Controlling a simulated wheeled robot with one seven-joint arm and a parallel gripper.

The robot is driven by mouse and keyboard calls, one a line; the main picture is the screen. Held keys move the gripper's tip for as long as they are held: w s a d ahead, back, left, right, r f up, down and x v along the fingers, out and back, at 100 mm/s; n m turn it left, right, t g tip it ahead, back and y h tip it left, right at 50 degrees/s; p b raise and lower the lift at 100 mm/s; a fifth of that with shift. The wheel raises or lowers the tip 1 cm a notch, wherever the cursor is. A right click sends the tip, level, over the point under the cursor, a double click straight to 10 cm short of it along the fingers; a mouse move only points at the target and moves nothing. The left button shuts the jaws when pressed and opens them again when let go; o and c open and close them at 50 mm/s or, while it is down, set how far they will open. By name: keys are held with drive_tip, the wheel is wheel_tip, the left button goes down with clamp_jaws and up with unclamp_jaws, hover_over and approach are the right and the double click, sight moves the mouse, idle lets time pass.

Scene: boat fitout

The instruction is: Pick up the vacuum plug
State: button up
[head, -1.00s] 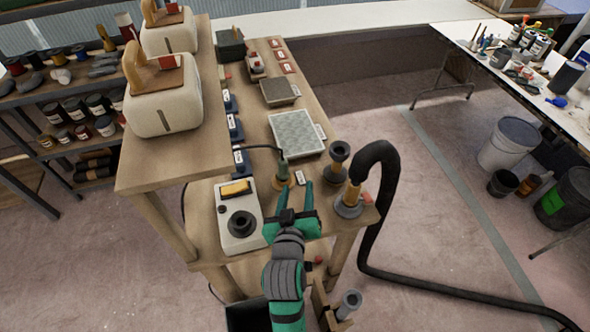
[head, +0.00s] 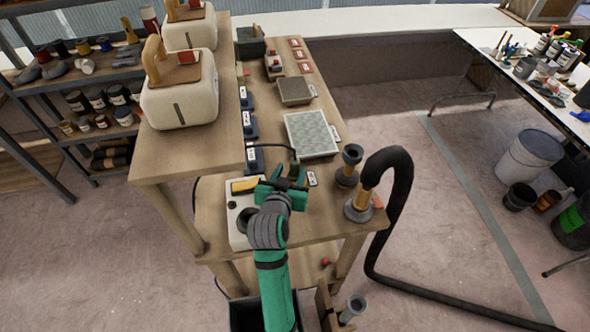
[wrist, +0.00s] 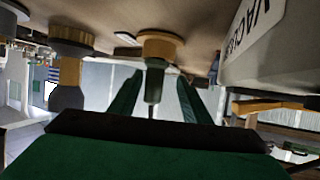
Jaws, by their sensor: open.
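The vacuum plug (head: 294,167) is a grey-green plug with a black cord, standing on the bench. In the head view my gripper hides most of it. In the wrist view, which is upside down, the plug (wrist: 154,84) shows a tan collar and a dark narrow body. My gripper (head: 287,178) is open, with its green fingers towards the plug. In the wrist view the gripper (wrist: 158,103) has one finger on each side of the plug, with gaps visible. I cannot tell how deep the plug sits between them.
A white control box (head: 238,228) with a yellow switch stands left of my gripper. A grey cuff with the black vacuum hose (head: 399,195) and a dark grey fitting (head: 350,165) stand to the right. Open floor lies right.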

drive_tip(key=x, duration=0.4)
drive_tip(key=d+x, duration=0.1)
drive_tip(key=x, duration=0.1)
drive_tip(key=shift+w+a, duration=0.15)
drive_tip(key=shift+w, duration=0.05)
drive_tip(key=shift+s+d, duration=0.1)
drive_tip(key=shift+d, duration=0.1)
drive_tip(key=shift+c, duration=0.5)
clamp_jaws()
